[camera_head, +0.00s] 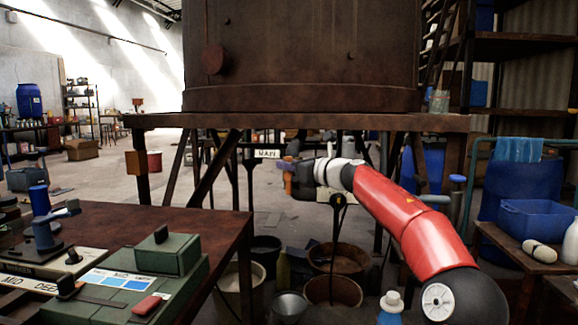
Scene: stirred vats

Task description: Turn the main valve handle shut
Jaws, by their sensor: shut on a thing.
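A white label reading MAIN (267,154) hangs below the big rusty vat, in the middle of the view. Just right of it and slightly lower is the main valve handle, a small orange-brown piece (288,184) that points down. My red and white arm reaches in from the lower right. My dark gripper (291,173) is at the handle and shut on it. The gripper covers much of the valve, so its body and the exact grip are hard to make out.
The rusty vat (300,60) stands on a beam frame (300,121) with diagonal legs. Buckets (333,290) stand on the floor below. A workbench (200,235) with green boxes (175,250) is at the left. Blue tubs (537,218) and a small table are at the right.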

